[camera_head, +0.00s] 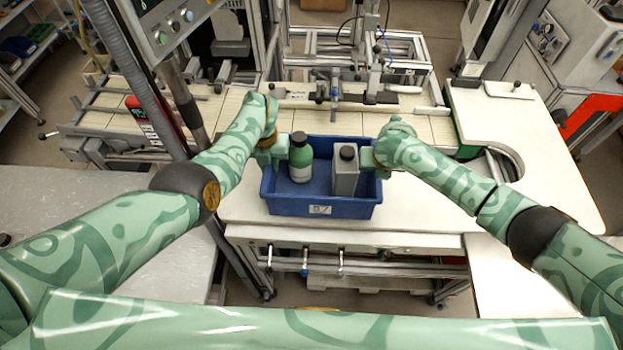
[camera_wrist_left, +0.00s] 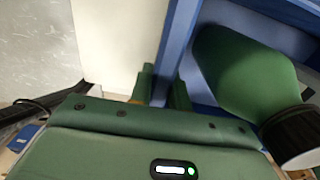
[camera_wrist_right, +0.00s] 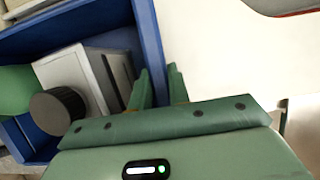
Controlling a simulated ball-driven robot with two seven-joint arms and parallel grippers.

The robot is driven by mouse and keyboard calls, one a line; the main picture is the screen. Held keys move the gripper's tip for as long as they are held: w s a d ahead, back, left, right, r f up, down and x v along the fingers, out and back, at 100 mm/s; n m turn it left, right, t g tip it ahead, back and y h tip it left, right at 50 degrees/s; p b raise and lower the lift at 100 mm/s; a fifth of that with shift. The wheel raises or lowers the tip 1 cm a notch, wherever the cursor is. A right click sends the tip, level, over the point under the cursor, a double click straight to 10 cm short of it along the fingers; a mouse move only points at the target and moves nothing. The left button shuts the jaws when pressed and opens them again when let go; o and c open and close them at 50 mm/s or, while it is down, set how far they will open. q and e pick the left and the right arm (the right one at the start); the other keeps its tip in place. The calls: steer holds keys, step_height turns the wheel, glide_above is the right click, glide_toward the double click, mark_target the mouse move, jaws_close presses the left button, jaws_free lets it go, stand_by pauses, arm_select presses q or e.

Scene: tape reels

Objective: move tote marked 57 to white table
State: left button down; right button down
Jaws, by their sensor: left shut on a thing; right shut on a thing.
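The blue tote (camera_head: 320,210) marked 57 is in front of me over the near part of a white tabletop (camera_head: 430,217). It holds a green bottle (camera_head: 300,160) with a black cap and a grey can (camera_head: 345,172) with a dark cap. My left gripper (camera_head: 283,146) is shut on the tote's left wall, and the wall shows between its fingers in the left wrist view (camera_wrist_left: 164,86). My right gripper (camera_head: 369,157) is shut on the right wall, also seen in the right wrist view (camera_wrist_right: 160,86). I cannot tell whether the tote's bottom touches the tabletop.
A conveyor-like bench (camera_head: 215,110) with metal fixtures (camera_head: 350,90) stands behind the tote. A grey speckled table (camera_head: 100,190) is at the left. The white surface at right (camera_head: 540,150) is mostly clear. A dark post (camera_head: 185,95) rises at left, close to my left arm.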

arm_select(q)
steer(key=shift+a+f, duration=0.1)
arm_select(e)
steer(key=shift+f, duration=0.1)
arm_select(q)
steer(key=c, duration=1.3)
jaws_free()
arm_select(e)
steer(key=c, duration=1.3)
jaws_free()
arm_select(q)
steer(key=shift+r, duration=0.35)
step_height(320, 180, up, 11)
steer(key=shift+w+f, duration=0.1)
arm_select(e)
steer(key=shift+s+r, duration=0.1)
steer(key=shift+r, duration=0.1)
steer(key=v, duration=1.1)
steer(key=shift+s+r, duration=0.15)
steer(key=shift+r, duration=0.05)
steer(key=shift+f, duration=0.1)
